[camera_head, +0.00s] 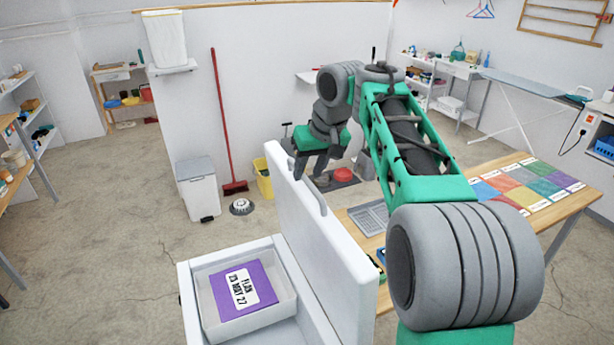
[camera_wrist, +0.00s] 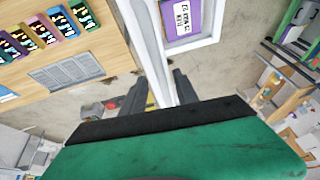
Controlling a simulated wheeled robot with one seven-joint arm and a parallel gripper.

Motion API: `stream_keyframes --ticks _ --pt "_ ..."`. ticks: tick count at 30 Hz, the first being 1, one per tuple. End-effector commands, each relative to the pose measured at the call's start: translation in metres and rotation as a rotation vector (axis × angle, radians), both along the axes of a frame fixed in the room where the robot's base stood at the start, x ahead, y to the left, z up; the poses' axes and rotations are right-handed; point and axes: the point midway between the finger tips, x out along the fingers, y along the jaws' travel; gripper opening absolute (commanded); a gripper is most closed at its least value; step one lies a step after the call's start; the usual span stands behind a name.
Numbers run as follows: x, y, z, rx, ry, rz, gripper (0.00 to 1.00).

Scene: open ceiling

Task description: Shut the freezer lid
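The white freezer lid (camera_head: 335,265) stands open, roughly upright, on the right side of the freezer (camera_head: 187,300). My gripper (camera_head: 311,178) hangs fingers down by the lid's far upper part. In the wrist view, the two dark fingers of my gripper (camera_wrist: 158,92) are apart. The lid (camera_wrist: 140,38) shows edge-on between them; I cannot tell if they touch it. Inside the freezer is a white bin (camera_head: 208,308) with a purple labelled package (camera_head: 243,289); it also shows in the wrist view (camera_wrist: 181,19).
A wooden table (camera_head: 560,205) with coloured cards and a grey tray (camera_head: 370,217) stands right of the lid. A white bin (camera_head: 198,190), a red broom (camera_head: 226,130) and a yellow bucket (camera_head: 263,178) stand behind. The floor left of the freezer is clear.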

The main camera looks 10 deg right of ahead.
Motion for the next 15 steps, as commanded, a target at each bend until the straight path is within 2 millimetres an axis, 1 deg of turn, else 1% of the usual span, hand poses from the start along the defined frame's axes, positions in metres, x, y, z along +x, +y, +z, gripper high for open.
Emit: stream_keyframes --ticks 1,3,10,15 --pt "0.0019 0.0019 -0.005 -0.001 -0.001 0.002 0.36" --pt "0.0038 0.0029 -0.008 0.0 -0.003 0.002 0.36" --pt "0.0043 0.004 -0.0087 -0.001 -0.003 0.003 0.36" --pt "0.0042 0.0044 -0.0087 -0.001 -0.003 0.004 0.23"
